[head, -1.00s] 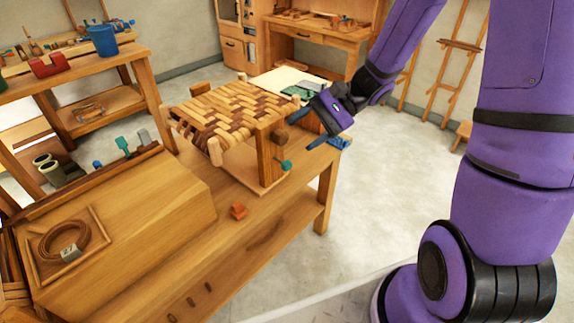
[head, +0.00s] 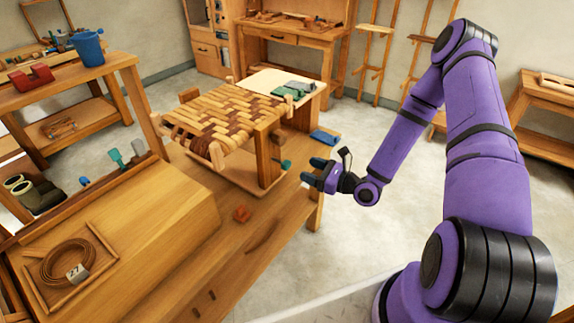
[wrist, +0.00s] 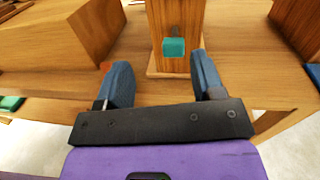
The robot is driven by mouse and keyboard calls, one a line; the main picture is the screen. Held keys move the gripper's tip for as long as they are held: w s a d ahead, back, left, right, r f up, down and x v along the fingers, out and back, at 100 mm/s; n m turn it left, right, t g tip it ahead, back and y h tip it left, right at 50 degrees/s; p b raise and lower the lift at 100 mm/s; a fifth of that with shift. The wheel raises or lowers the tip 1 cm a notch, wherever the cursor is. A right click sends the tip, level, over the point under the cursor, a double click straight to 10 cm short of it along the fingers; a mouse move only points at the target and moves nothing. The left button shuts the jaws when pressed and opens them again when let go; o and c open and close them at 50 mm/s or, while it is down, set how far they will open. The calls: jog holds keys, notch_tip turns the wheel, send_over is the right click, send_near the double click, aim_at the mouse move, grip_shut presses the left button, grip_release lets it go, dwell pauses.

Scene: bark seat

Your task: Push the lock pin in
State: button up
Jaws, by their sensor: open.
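The lock pin appears to be the small teal peg (head: 285,164) that sticks out low from the front right post of the wooden stand under the woven seat (head: 223,112). In the wrist view its square teal end (wrist: 174,47) shows against the post (wrist: 178,18). My gripper (head: 310,170) is open and empty, to the right of the peg and apart from it, with its fingers pointing left. In the wrist view my fingers (wrist: 162,72) are spread, and the teal end lies beyond them, nearer the right finger. How deep the peg sits is hidden.
The wooden bench (head: 215,245) carries the stand, a small orange-red block (head: 241,214) and a coil of cord (head: 67,263) in a shallow tray. A blue item (head: 325,137) lies at the bench's right end. The floor to the right is open.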

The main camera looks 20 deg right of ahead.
aim_at(283, 162)
jog(key=w+a+f, duration=0.1)
jog(key=w, duration=0.1)
jog(key=w+a+f+m+h, duration=0.1)
jog(key=w+a, duration=0.1)
jog(key=w, duration=0.1)
jog(key=w+a+f+m+t, duration=0.1)
jog(key=w+a, duration=0.1)
jog(key=w, duration=0.1)
jog(key=shift+w+a+h, duration=0.2)
jog(key=shift+w+h, duration=0.05)
jog(key=shift+h, duration=0.15)
jog(key=shift+r, duration=0.1)
grip_shut()
jog(key=shift+x, duration=1.35)
grip_release()
jog(key=shift+w, duration=0.1)
jog(key=v, duration=1)
jog(key=shift+s, duration=0.4)
